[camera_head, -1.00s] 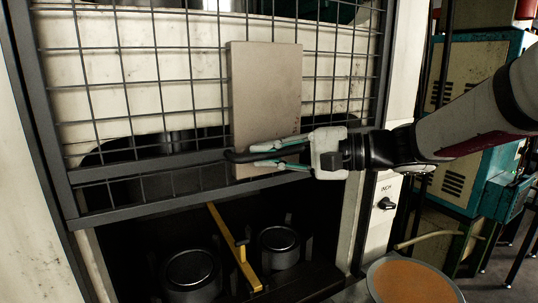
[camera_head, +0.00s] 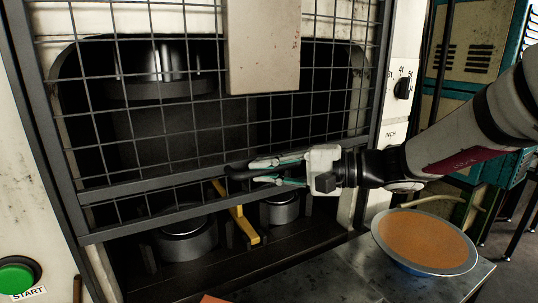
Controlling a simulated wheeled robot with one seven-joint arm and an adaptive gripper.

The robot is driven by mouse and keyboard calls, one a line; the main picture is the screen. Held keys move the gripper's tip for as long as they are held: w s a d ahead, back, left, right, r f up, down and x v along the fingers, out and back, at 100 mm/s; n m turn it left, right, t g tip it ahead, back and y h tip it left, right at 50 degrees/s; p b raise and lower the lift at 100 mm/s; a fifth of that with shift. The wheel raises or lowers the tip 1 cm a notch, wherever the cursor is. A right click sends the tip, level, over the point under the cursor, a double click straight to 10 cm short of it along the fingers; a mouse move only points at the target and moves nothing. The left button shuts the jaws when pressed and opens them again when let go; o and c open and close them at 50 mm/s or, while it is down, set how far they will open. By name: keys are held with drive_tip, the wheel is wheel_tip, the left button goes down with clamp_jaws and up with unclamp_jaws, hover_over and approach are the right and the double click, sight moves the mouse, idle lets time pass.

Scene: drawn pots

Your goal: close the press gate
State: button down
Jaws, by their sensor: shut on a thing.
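The press gate (camera_head: 150,222) is a dark steel frame with wire mesh, hanging across the front of the press opening. Its lower rail crosses in front of the tops of the pots, and an open gap shows below it. My gripper (camera_head: 255,171) comes from the right and is shut on the gate's dark handle (camera_head: 236,174), near the lower rail. The fingers hide part of the handle. Inside the opening stand a left metal pot (camera_head: 188,240) and a right metal pot (camera_head: 281,211), with a yellow bar (camera_head: 243,226) between them.
A beige plate (camera_head: 263,45) is at the upper middle, above my gripper. A bowl with orange contents (camera_head: 424,240) stands on the metal table (camera_head: 330,275) at the right. A green start button (camera_head: 16,275) is at the lower left. A dark knob (camera_head: 402,88) is on the right post.

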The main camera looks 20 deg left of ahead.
wheel_tip(320, 180, down, 23)
drive_tip(key=b, duration=1.5)
drive_tip(key=shift+r, duration=0.2)
drive_tip(key=shift+f+b, duration=0.15)
drive_tip(key=shift+b, duration=0.2)
drive_tip(key=shift+d+f, duration=0.1)
drive_tip(key=shift+f, duration=0.05)
drive_tip(key=c, duration=1.6)
unclamp_jaws()
drive_tip(key=shift+d+r, duration=0.2)
drive_tip(key=shift+d, duration=0.1)
drive_tip(key=w+d+r, duration=0.1)
drive_tip(key=d, duration=1)
drive_tip(key=shift+r, duration=0.25)
